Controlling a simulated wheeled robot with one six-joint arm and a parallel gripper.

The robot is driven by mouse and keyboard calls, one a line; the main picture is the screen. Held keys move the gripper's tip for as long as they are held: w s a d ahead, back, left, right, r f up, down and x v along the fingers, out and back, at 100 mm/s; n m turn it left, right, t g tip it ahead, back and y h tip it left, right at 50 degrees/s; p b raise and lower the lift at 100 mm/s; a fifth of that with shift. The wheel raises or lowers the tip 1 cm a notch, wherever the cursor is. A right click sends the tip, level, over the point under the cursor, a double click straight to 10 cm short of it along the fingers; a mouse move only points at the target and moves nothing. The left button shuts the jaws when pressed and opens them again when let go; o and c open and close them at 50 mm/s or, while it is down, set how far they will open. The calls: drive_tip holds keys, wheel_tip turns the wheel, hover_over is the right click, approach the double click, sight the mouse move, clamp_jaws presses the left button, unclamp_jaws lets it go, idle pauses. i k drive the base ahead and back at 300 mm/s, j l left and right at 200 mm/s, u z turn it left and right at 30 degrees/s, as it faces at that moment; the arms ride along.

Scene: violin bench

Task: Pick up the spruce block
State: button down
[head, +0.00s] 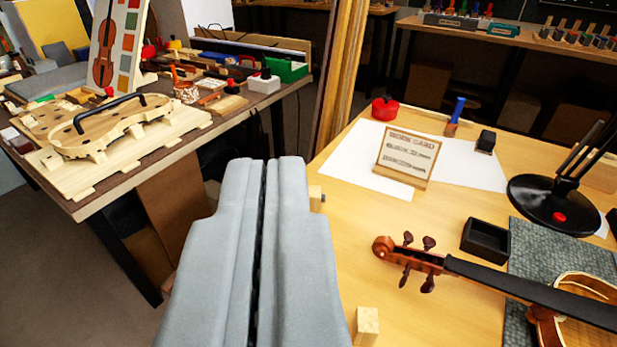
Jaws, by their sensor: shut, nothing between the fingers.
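My gripper (264,165) is in the lower left middle, its two grey fingers shut together with nothing between them. A pale wooden block (367,322) stands near the left edge of the right-hand bench, at the bottom of the picture, right of my gripper; its lower part is cut off by the frame. A second small pale wooden piece (315,196) shows just right of my fingers, partly hidden behind them, with a dark bit at its right. I cannot tell for sure which one is spruce. My gripper appears apart from the lower block.
The right bench (350,240) holds a violin with its scroll (384,247) pointing left, a black tray (486,240), a work card (407,157) and a round black stand (545,203). A cluttered left bench (110,200) holds a violin mould (110,125). A gap separates the benches.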

sight(314, 192)
drive_tip(key=k+j+z, duration=0.2)
drive_tip(key=k, duration=0.8)
